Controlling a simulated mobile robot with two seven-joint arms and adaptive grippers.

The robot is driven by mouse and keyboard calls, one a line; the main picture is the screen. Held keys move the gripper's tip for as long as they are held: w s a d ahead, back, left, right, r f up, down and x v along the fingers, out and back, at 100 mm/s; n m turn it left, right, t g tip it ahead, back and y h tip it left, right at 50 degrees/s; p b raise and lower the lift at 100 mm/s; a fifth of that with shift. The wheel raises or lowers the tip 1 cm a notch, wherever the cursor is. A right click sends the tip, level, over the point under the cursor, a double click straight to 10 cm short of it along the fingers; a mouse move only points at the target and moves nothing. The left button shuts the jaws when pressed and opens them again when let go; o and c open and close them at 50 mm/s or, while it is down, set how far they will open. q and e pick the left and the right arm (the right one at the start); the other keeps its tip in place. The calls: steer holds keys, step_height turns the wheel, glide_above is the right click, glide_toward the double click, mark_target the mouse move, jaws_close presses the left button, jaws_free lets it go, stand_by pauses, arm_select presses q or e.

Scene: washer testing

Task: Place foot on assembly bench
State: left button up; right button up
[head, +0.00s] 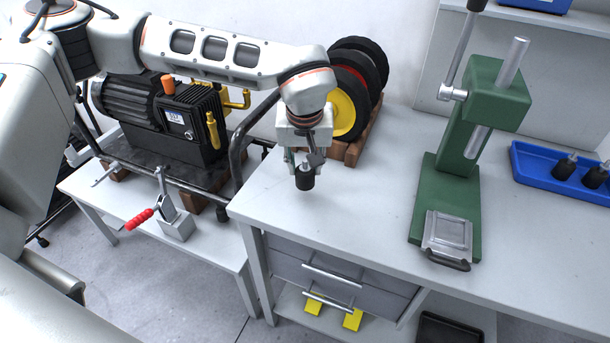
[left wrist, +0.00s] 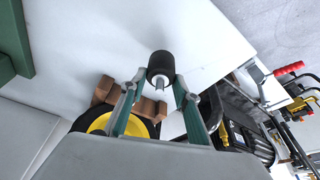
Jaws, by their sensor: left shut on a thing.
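The foot (head: 305,180) is a short black cylinder with a metal stud on top. My left gripper (head: 304,160) is shut on it by the stud, pointing down, with the black part hanging upright below the fingers. The foot is over the left part of the white assembly bench (head: 345,215); I cannot tell whether it touches the top. In the left wrist view the foot (left wrist: 161,65) shows between the green fingertips of my left gripper (left wrist: 160,84), with white bench top behind it. My right gripper is not in view.
A green press (head: 455,170) stands right of the foot. A blue tray (head: 560,190) with black feet lies farther right. Wheels (head: 345,105) on a wooden rack stand behind the gripper. A lower table (head: 130,212) with a pump (head: 165,115) and red-handled clamp (head: 165,212) is left.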

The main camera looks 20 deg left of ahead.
mark_target(305, 170)
arm_select(q)
steer(key=shift+f, duration=1.75)
steer(key=shift+f, duration=0.1)
steer(key=o, duration=1.3)
steer(key=shift+c, duration=0.2)
steer(key=shift+r, duration=0.4)
steer(key=v, duration=1.1)
steer(key=shift+s+r, duration=0.2)
